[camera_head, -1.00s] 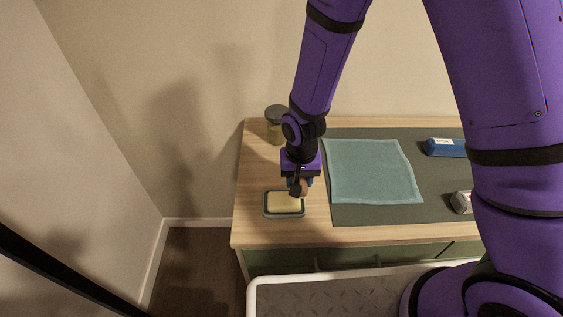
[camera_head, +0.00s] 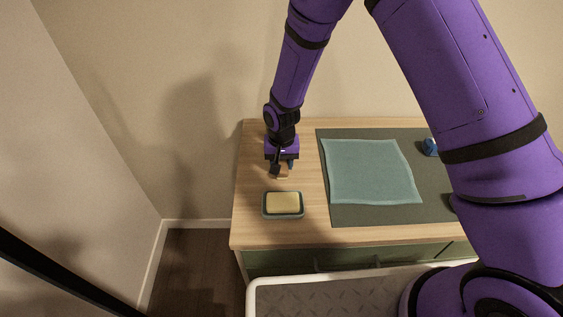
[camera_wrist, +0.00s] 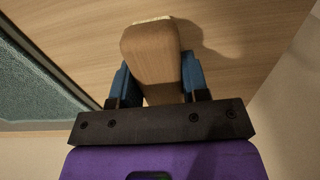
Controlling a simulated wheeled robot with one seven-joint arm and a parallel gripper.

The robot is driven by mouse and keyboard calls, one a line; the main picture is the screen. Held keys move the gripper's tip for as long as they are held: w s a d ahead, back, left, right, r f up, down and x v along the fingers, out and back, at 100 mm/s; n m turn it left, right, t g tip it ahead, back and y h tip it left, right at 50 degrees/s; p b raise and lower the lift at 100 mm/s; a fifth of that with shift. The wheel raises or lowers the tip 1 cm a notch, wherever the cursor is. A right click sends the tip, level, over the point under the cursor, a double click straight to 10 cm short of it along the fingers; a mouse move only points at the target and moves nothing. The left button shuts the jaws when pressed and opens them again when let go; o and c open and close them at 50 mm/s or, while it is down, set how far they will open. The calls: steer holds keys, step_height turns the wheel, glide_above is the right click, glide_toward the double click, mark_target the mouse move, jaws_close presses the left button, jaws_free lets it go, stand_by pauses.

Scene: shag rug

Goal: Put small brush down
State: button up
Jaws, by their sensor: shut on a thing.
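The small brush (camera_wrist: 152,55) has a wooden back and a thin pale edge at its far end. In the wrist view it sits between the two blue fingers of my gripper (camera_wrist: 158,80), which is shut on it. In the head view my gripper (camera_head: 282,170) is over the left part of the wooden tabletop, behind the soap dish, and only a small piece of the brush (camera_head: 282,176) shows. The brush's shadow falls on the wood close beside it. I cannot tell whether the brush touches the tabletop.
A dish (camera_head: 268,215) with a yellow sponge or soap (camera_head: 283,202) stands near the front left. A teal cloth (camera_head: 370,172) lies on a dark mat (camera_head: 380,217) to the right. A blue object (camera_head: 430,147) is partly hidden by my arm. Bare wood surrounds the dish.

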steer(key=shift+f, duration=0.15)
steer(key=o, duration=1)
steer(key=shift+o, duration=0.2)
step_height(320, 180, up, 12)
steer(key=shift+r, duration=0.2)
